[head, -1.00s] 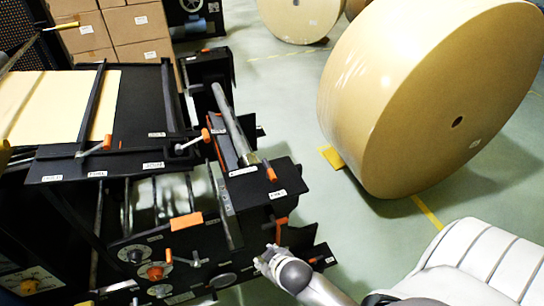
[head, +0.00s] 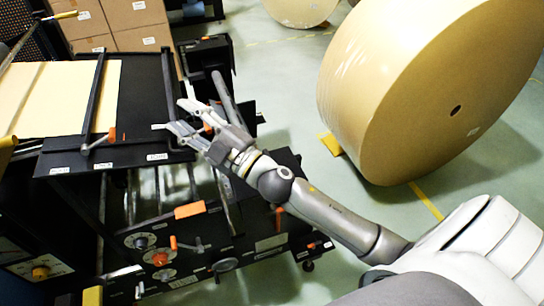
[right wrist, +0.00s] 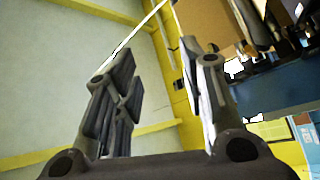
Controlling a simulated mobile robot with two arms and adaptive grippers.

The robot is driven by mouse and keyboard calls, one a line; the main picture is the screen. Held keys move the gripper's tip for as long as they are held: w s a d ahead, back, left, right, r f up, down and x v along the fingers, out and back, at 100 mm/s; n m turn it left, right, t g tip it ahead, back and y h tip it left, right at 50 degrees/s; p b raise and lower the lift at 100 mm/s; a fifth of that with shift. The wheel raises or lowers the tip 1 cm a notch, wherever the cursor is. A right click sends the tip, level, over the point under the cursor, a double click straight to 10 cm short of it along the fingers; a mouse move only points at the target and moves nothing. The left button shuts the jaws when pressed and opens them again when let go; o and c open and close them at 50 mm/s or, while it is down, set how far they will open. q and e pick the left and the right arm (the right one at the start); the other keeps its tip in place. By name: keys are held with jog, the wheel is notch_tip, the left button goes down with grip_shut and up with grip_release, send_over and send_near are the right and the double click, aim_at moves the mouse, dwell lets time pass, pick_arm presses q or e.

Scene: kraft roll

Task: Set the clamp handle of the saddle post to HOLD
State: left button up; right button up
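A lever with an orange tip (head: 208,127) sits at the right edge of the black machine table and is mostly hidden behind my right gripper. Another orange-tipped lever (head: 110,135) stands on the table's front edge. I cannot tell which handle is the saddle post's clamp, because the labels are too small to read. My right gripper (head: 178,117) is open and empty over the table's right edge; contact with the lever cannot be told. In the right wrist view its two fingers (right wrist: 165,90) stand apart with nothing between them. My left gripper is not in view.
A large kraft roll (head: 390,90) stands on the green floor at the right. The machine's lower front has dials (head: 160,258) and an orange block (head: 189,210). Kraft paper (head: 60,95) lies on the table. Cardboard boxes (head: 125,20) are stacked behind.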

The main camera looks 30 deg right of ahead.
jog(key=a+r+n+g+y, duration=0.1)
jog(key=a+n+g+y, duration=0.5)
jog(key=n, duration=0.3)
notch_tip(320, 180, down, 8)
jog(key=s+d+n+g+h, duration=0.1)
jog(key=d+n+g+h, duration=0.1)
jog(key=n+g, duration=0.7)
jog(key=d+f+g+h, duration=0.2)
jog(key=d+h, duration=0.2)
jog(key=d, duration=0.4)
jog(key=s+d+f+m+g+h, duration=0.1)
jog(key=d+h, duration=0.2)
jog(key=d, duration=0.6)
jog(key=d+f+g+h, duration=0.2)
jog(key=d+h, duration=0.2)
jog(key=d, duration=0.4)
jog(key=f+p, duration=0.1)
jog(key=f, duration=0.2)
jog(key=a+f+p, duration=0.1)
jog(key=f, duration=0.1)
jog(key=f+p, duration=0.1)
jog(key=f, duration=0.2)
jog(key=shift+a+f, duration=0.3)
jog(key=shift+w+f, duration=0.1)
jog(key=shift+f, duration=0.5)
grip_shut()
